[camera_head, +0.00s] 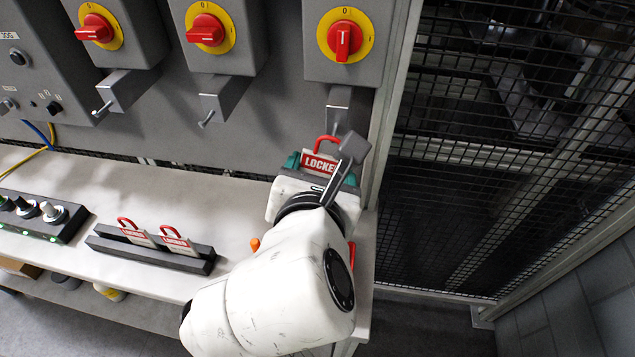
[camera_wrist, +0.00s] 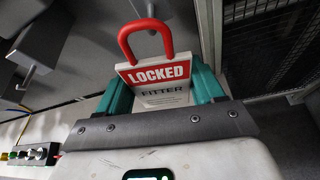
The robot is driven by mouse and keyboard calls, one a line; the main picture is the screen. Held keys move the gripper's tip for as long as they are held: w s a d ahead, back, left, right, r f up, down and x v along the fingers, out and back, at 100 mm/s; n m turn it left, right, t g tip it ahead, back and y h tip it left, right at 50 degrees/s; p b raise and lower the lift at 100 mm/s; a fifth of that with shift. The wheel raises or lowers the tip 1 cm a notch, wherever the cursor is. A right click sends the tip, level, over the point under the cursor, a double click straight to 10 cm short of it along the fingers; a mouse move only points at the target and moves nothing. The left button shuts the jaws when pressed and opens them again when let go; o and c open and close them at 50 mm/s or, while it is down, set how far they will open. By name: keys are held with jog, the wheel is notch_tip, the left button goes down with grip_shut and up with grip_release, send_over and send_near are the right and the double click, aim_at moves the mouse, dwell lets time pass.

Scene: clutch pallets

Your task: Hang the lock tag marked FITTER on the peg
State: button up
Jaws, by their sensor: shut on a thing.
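The FITTER lock tag (camera_wrist: 158,78), with a red LOCKED band and a red shackle, is held upright between my teal fingers. It also shows in the head view (camera_head: 319,164). My gripper (camera_head: 320,168) is shut on it, in front of the panel below the right switch. A grey bracket (camera_head: 341,103) hangs under that switch, above the tag; its peg tip is not clear in the head view. In the wrist view a grey block (camera_wrist: 148,8) shows just above the shackle, apparently that bracket. I cannot tell whether the shackle touches it.
Two other brackets with pegs, left (camera_head: 122,90) and middle (camera_head: 220,97), sit under their red switches. A dark rack (camera_head: 150,251) on the white bench holds two more LOCKED tags. A button box (camera_head: 43,216) stands at left. Wire mesh fencing (camera_head: 500,150) closes the right side.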

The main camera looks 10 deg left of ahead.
jog(key=shift+w+f+b, duration=0.1)
jog(key=shift+w+b, duration=0.6)
jog(key=shift+w, duration=0.45)
jog(key=shift+w+d+f+p, duration=0.1)
jog(key=shift+w+f+p, duration=0.1)
jog(key=shift+w+p, duration=0.35)
jog(key=shift+f, duration=0.1)
jog(key=shift+f+p, duration=0.15)
jog(key=shift+p, duration=0.2)
jog(key=o, duration=1.1)
jog(key=v, duration=1)
jog(key=shift+s, duration=0.35)
